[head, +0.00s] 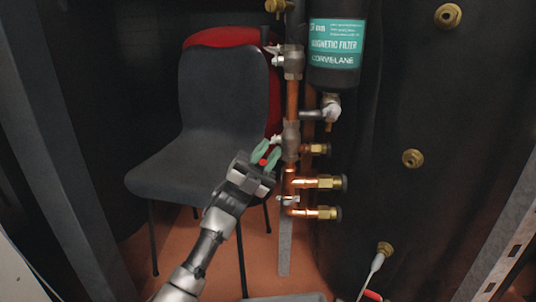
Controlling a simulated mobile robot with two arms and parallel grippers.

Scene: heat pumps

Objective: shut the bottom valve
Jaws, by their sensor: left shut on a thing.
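A copper pipe (292,100) runs upright in front of the chair, with an upper valve (290,62) and a lower grey valve body (291,138) on it. My left gripper (266,153) comes up from below, just left of the lower valve. Its green fingers are shut on the lower valve's handle. A bit of red shows between the fingers; the rest of the handle is mostly hidden. I cannot tell its exact angle. Another valve with a silver lever and red grip (373,295) sits low at right. My right gripper is not in view.
A dark chair (215,105) stands behind the pipe, with red behind it. A black magnetic filter (337,45) hangs right of the pipe. Brass-ended copper stubs (318,183) stick out right, below the lower valve. A dark tank (440,100) fills the right side.

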